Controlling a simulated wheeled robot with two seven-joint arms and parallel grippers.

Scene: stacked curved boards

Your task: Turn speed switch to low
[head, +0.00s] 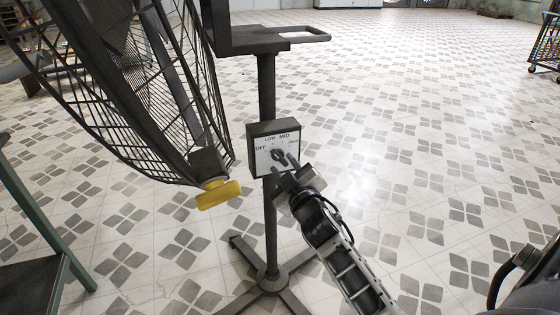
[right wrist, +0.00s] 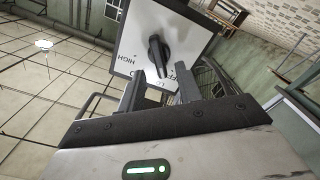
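The speed switch box (head: 252,150) is mounted on the fan's stand pole, with a pale face marked OFF, LOW, MID and HIGH. Its dark knob (head: 279,155) sits mid-face; which mark it points to I cannot tell surely. My right gripper (head: 285,166) is just in front of the box's lower right. In the right wrist view, my right gripper (right wrist: 160,90) has its two fingers apart with nothing between them. The knob (right wrist: 158,55) shows just beyond the fingertips, roughly between them. Some face lettering is hidden behind the fingers. My left gripper is not in view.
A large caged fan (head: 150,80) with a yellow part (head: 218,195) stands left of the box. The pole (head: 270,225) stands on a splayed base (head: 273,284). A green-legged table (head: 35,215) is at the left, a wire cart (head: 546,45) far right. The tiled floor on the right is open.

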